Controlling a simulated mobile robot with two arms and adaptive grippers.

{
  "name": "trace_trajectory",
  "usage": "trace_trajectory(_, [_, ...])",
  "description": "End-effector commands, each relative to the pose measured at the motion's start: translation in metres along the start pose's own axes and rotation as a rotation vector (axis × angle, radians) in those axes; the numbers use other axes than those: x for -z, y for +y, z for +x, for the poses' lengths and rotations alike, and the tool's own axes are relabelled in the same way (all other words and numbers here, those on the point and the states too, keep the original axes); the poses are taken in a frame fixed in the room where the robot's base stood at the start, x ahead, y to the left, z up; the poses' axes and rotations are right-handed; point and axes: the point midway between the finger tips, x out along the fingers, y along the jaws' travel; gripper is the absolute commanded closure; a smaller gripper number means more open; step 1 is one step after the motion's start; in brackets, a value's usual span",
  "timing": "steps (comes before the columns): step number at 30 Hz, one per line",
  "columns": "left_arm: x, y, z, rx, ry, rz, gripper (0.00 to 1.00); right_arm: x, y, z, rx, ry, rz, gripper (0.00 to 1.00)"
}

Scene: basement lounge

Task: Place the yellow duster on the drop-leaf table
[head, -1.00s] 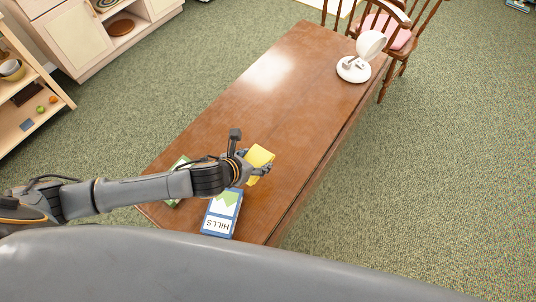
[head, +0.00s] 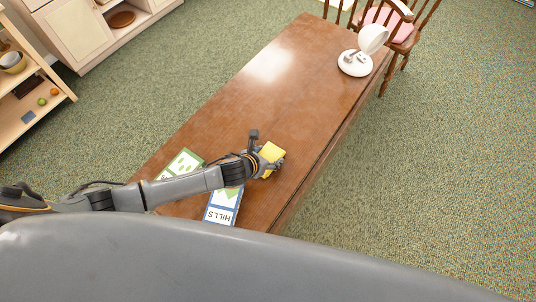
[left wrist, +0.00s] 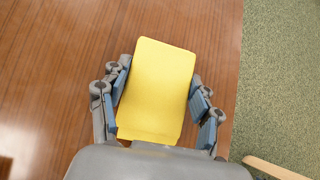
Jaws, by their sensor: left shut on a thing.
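The yellow duster (head: 271,152) is held in my left gripper (head: 266,163), over the near part of the brown wooden drop-leaf table (head: 235,112). In the left wrist view the duster (left wrist: 156,90) is a flat yellow block between the two fingers of the left gripper (left wrist: 160,98), with the table top (left wrist: 50,75) below it. I cannot tell whether the duster touches the table. My right gripper is not in view.
A white lamp-like object (head: 356,62) stands at the far end. A wooden chair (head: 400,30) is beyond it. The middle of the table is clear.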

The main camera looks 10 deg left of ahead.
Motion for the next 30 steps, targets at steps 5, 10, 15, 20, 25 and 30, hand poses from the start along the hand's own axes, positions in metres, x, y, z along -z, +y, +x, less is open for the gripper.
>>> trace_trajectory(5, [0.002,0.000,0.002,-0.001,0.000,0.000,0.27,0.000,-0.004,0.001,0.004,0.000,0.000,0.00])
trace_trajectory(10, [0.002,0.000,0.002,-0.001,0.000,0.000,0.14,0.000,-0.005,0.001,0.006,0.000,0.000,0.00])
trace_trajectory(15, [0.002,0.000,0.002,-0.001,0.000,0.000,0.14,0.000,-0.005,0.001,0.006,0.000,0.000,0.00])
trace_trajectory(20, [0.000,0.001,-0.004,0.000,0.000,0.001,0.14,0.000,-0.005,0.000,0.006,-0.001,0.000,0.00])
trace_trajectory(25, [0.000,0.001,-0.029,0.000,0.000,0.001,0.14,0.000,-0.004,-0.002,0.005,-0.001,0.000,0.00])
trace_trajectory(30, [0.000,0.001,-0.066,0.000,0.000,0.003,0.14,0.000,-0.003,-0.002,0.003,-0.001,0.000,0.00])
